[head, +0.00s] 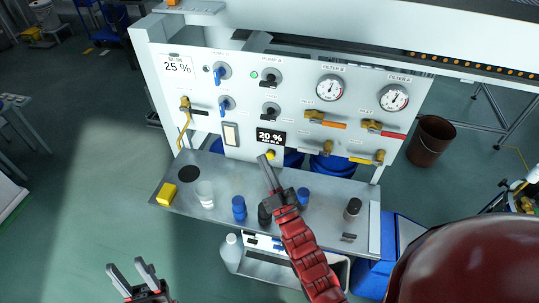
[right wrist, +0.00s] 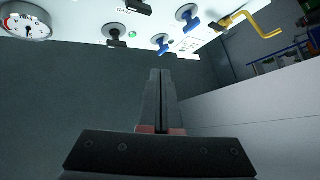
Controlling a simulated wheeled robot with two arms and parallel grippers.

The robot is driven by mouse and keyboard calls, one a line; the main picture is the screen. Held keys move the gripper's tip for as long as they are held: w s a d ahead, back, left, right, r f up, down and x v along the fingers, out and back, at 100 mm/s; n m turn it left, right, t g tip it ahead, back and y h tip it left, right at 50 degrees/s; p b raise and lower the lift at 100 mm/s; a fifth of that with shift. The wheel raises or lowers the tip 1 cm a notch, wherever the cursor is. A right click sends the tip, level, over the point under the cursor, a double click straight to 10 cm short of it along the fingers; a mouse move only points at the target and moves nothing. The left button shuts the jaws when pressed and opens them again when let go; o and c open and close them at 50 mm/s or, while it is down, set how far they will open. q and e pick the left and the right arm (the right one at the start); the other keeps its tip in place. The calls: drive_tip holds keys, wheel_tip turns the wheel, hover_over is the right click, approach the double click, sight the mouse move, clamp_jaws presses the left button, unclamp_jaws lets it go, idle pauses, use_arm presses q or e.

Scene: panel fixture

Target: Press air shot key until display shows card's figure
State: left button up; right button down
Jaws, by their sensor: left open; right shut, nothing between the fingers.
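The white panel (head: 300,75) carries a black display (head: 271,137) that reads 20 % in large figures, with a smaller line under it too small to read. A white card (head: 178,65) at the panel's upper left reads 25 %. A yellow key (head: 271,155) sits just below the display. My right gripper (head: 265,160) is shut and empty, its fingertips right beside the yellow key; I cannot tell whether they touch it. Its shut fingers also show in the right wrist view (right wrist: 160,80), where the key is not visible. My left gripper (head: 133,272) is open and empty at the lower left, away from the panel.
Knobs, gauges (head: 330,88) and brass valves (head: 325,119) surround the display. The grey shelf (head: 222,176) holds a yellow block (head: 166,194), a white cup (head: 205,193), blue caps (head: 239,207) and a dark jar (head: 352,208). A brown bin (head: 430,140) stands at right.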

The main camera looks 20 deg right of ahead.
drive_tip(key=w+f+n+g, duration=0.1)
drive_tip(key=f+n+g, duration=0.1)
drive_tip(key=f+g, duration=0.1)
drive_tip(key=w+f+n+g+h, duration=0.1)
drive_tip(key=f+n+g, duration=0.1)
drive_tip(key=f, duration=0.4)
drive_tip(key=w+f+n+g+h+p, duration=0.1)
drive_tip(key=w+f+n+g, duration=0.1)
drive_tip(key=f+g, duration=0.3)
drive_tip(key=shift+w+d+f, duration=0.1)
drive_tip(key=shift+d, duration=0.05)
drive_tip(key=shift+s+d+f+n+g, duration=0.1)
drive_tip(key=shift+s+f+n+g, duration=0.15)
drive_tip(key=shift+f+n, duration=0.2)
drive_tip(key=shift+w, duration=0.15)
